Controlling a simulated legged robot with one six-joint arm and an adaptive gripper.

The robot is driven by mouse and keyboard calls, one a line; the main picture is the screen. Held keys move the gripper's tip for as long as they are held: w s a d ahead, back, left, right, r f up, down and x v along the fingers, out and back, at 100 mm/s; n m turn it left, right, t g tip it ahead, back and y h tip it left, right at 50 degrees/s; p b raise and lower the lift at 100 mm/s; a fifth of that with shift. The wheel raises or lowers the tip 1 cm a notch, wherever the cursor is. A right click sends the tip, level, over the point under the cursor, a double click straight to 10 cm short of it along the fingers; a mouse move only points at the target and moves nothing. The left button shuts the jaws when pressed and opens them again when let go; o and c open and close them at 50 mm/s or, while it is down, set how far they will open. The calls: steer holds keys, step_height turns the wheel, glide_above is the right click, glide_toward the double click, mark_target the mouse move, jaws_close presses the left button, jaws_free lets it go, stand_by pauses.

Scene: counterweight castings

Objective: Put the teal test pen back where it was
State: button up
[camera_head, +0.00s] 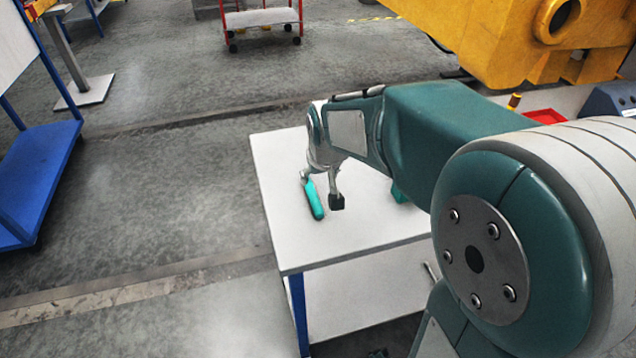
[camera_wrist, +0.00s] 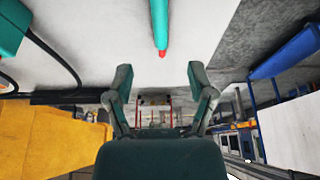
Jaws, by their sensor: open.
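The teal test pen (camera_head: 315,199) lies on the white table top (camera_head: 330,252) toward its left side. In the wrist view the pen (camera_wrist: 159,24) points down the picture with its red tip, ahead of the finger gap and apart from both fingers. My gripper (camera_head: 322,192) is low over the table beside the pen; one finger overlaps the pen's upper end in the head view. In the wrist view my gripper (camera_wrist: 157,82) is open, with nothing between its fingers. Whether it touches the table cannot be told.
A teal object (camera_wrist: 12,28) with dark cables lies on the table; my arm mostly hides it in the head view (camera_head: 398,194). A red tray (camera_head: 546,116) and grey-blue box (camera_head: 610,99) stand behind at right. A yellow machine (camera_head: 500,35) overhangs the back right. The table's front left is clear.

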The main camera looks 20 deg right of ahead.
steer(key=s+r, duration=0.3)
steer(key=s, duration=0.7)
steer(key=s+r+t, duration=0.1)
steer(key=s+r, duration=0.3)
steer(key=s, duration=0.7)
steer(key=shift+c, duration=0.9)
